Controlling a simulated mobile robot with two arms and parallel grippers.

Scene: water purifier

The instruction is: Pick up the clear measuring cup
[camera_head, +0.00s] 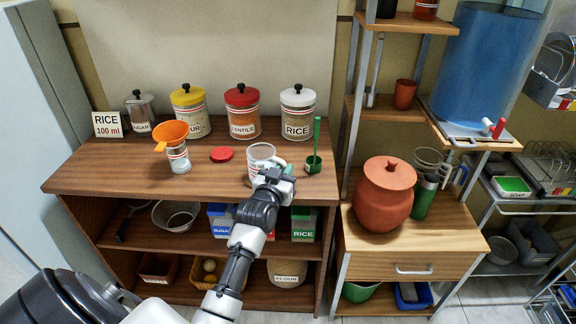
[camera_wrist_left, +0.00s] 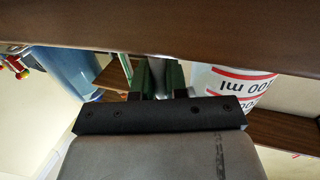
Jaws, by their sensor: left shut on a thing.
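The clear measuring cup (camera_head: 262,153) stands upright on the wooden counter, near its front edge, in the head view. In the left wrist view the cup (camera_wrist_left: 232,84) appears upside down at the right, with red bands and "100 ml" marking. My left gripper (camera_head: 285,170) is at the cup's right side, shut on what appears to be its handle. In the left wrist view the gripper's fingers (camera_wrist_left: 160,78) close on a narrow pale part, partly hidden. My right gripper is not in view.
A green scoop (camera_head: 314,162) stands just right of the gripper. Labelled jars, including the rice jar (camera_head: 298,112), line the back. A shelf unit stands at the right.

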